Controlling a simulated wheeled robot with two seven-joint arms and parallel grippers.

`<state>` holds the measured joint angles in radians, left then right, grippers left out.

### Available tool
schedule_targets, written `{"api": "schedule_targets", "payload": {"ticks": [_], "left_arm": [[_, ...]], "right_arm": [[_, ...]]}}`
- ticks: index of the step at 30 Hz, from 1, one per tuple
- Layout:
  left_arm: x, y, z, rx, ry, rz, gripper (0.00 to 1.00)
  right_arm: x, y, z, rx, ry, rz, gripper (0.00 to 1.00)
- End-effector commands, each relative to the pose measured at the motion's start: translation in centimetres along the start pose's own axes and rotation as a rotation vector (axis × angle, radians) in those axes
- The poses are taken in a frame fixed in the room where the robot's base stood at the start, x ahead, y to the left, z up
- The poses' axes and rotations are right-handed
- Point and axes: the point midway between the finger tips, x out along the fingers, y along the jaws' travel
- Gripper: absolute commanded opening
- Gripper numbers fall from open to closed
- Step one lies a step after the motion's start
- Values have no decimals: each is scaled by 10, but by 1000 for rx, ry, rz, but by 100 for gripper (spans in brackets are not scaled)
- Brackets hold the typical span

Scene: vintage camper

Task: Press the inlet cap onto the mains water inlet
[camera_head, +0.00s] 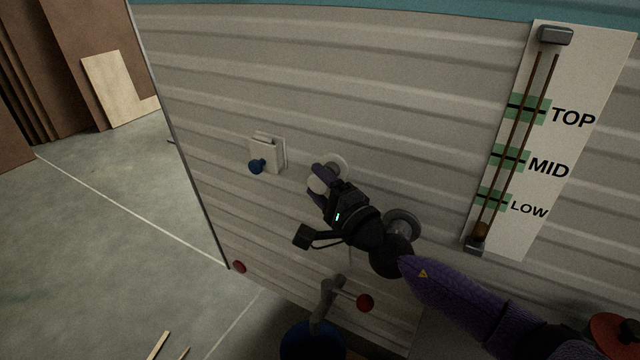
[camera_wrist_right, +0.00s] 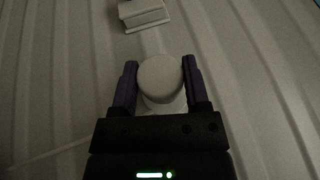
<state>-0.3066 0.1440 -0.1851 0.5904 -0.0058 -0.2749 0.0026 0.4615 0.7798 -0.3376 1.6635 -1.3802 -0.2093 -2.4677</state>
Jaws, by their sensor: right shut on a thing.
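My right gripper (camera_head: 319,182) is at the ribbed camper wall, its purple fingers shut on the pale round inlet cap (camera_head: 315,186). In the right wrist view the cap (camera_wrist_right: 160,74) sits between the two fingers, its round face toward the camera. A white round fitting, which looks like the mains water inlet (camera_head: 341,162), shows on the wall just behind the gripper, partly hidden by it. A pale rim (camera_wrist_right: 166,104) shows below the cap in the wrist view. I cannot tell whether cap and inlet touch. My left gripper is out of view.
A grey round fitting (camera_head: 404,222) is behind my wrist. A level gauge board (camera_head: 570,90) is at right.

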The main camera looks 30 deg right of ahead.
Motion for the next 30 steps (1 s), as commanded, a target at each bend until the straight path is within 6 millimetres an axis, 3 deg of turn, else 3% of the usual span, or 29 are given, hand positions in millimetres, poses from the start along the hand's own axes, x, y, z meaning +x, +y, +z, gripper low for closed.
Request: {"api": "schedule_targets", "payload": {"ticks": [17,30], "left_arm": [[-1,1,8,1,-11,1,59],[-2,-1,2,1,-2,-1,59]], "right_arm": [[0,0,0,1,0,0,3],[0,-1,0,-1,0,-1,3]]}}
